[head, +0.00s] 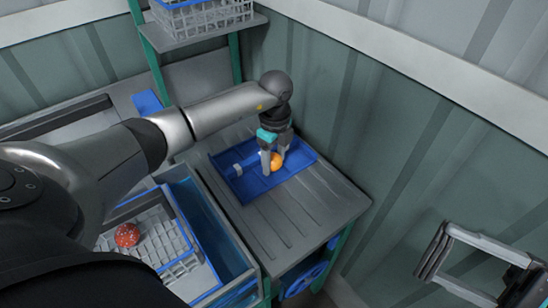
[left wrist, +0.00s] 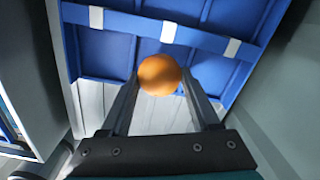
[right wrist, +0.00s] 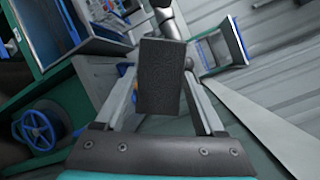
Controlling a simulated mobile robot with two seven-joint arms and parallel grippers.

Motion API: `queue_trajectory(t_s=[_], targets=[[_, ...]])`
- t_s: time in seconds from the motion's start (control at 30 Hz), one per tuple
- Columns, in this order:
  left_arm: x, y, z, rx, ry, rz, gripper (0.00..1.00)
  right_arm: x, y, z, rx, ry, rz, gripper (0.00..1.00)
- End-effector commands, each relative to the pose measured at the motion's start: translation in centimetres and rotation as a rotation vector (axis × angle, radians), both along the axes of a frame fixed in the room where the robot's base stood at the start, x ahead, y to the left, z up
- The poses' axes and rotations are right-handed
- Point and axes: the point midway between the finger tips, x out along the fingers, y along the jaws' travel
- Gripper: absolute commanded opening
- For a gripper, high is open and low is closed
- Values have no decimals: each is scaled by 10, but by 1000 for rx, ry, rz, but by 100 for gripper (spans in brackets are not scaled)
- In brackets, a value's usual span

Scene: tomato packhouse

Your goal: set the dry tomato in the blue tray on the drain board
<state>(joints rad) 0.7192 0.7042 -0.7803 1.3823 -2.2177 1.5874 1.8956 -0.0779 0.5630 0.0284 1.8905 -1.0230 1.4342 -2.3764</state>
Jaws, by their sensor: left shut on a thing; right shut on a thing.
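An orange tomato (head: 277,161) is between the fingers of my left gripper (head: 272,165), at the blue tray (head: 238,191) on the grey drain board (head: 318,205). The left wrist view shows the tomato (left wrist: 160,75) gripped at the fingertips, in front of the tray's strip with white clips (left wrist: 231,48). I cannot tell whether it touches the tray floor. My right gripper (head: 437,250) is shut on a dark grey block (right wrist: 160,77), away from the board at the lower right. A red speckled tomato (head: 127,235) lies in a wire basket (head: 163,243) at the left.
The basket stands in a blue-rimmed water tank (head: 205,222) beside the drain board. A shelf with a white crate (head: 205,18) stands at the back. A corrugated wall (head: 400,130) runs close behind the board. A blue wheel (right wrist: 34,129) shows under the bench. The board's front is bare.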

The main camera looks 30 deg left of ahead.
Motion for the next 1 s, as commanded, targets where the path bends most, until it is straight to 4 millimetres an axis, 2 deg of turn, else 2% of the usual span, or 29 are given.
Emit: queue_trajectory(t_s=[0.47, 0.5, 0.8, 0.97, 1.0], targets=[[0, 0, 0, -1, -1, 0, 32, 0, 0, 2, 0, 0, 0, 27], [0, 0, 0, -1, -1, 0, 66, 0, 0, 2, 0, 0, 0, 27], [0, 0, 0, 0, -1, 0, 98, 0, 0, 2, 0, 0, 0, 27], [0, 0, 0, 0, -1, 0, 98, 0, 0, 2, 0, 0, 0, 27], [0, 0, 0, 0, 0, 0, 93, 0, 0, 2, 0, 0, 0, 27]])
